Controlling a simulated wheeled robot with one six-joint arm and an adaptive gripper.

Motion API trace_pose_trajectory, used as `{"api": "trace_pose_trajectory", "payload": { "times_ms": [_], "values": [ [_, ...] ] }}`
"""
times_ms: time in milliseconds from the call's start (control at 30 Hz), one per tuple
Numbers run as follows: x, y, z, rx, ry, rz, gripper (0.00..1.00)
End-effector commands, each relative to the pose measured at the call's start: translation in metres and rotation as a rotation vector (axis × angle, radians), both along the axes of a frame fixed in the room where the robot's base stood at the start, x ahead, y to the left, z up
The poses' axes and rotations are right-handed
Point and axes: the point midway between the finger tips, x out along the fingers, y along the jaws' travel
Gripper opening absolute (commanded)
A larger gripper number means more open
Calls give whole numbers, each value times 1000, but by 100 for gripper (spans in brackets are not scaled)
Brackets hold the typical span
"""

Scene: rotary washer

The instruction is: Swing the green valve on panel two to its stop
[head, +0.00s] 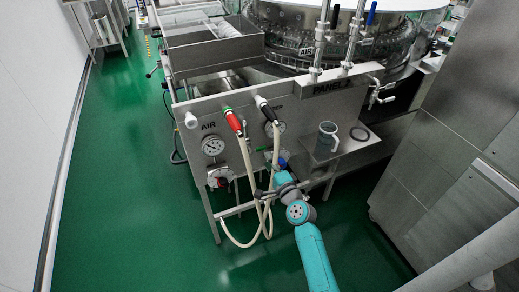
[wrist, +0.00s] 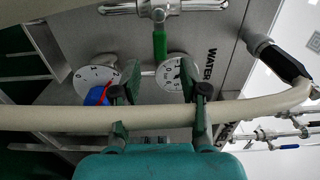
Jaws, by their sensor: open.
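The green valve handle (wrist: 160,46) shows in the wrist view, hanging from a chrome valve body (wrist: 150,8) at the top. In the head view a small green handle (head: 262,149) shows on panel two (head: 322,88), left of my arm. In the head view my gripper (head: 266,192) is low before the panel, partly hidden by hoses.
A pale hose (wrist: 70,118) crosses the wrist view close to my fingers; whether it touches them is unclear. A blue knob (wrist: 97,96) on a dial and a WATER gauge (wrist: 176,72) are nearby. A grey mug (head: 327,141) stands on a shelf; a steel cabinet (head: 450,150) is right.

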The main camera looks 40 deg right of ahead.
Motion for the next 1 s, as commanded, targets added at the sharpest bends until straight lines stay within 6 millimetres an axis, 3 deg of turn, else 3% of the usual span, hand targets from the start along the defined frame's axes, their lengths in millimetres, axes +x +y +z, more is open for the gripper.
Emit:
{"api": "trace_pose_trajectory", "payload": {
  "times_ms": [200,400,600,900,1000],
  "values": [
    [37,-11,1,-2,0,0,44],
    [62,-18,0,-2,1,0,44],
    [73,-20,0,-2,1,0,44],
    [74,-21,0,-2,1,-1,44],
    [73,-21,0,-2,1,-1,19]
  ]
}}
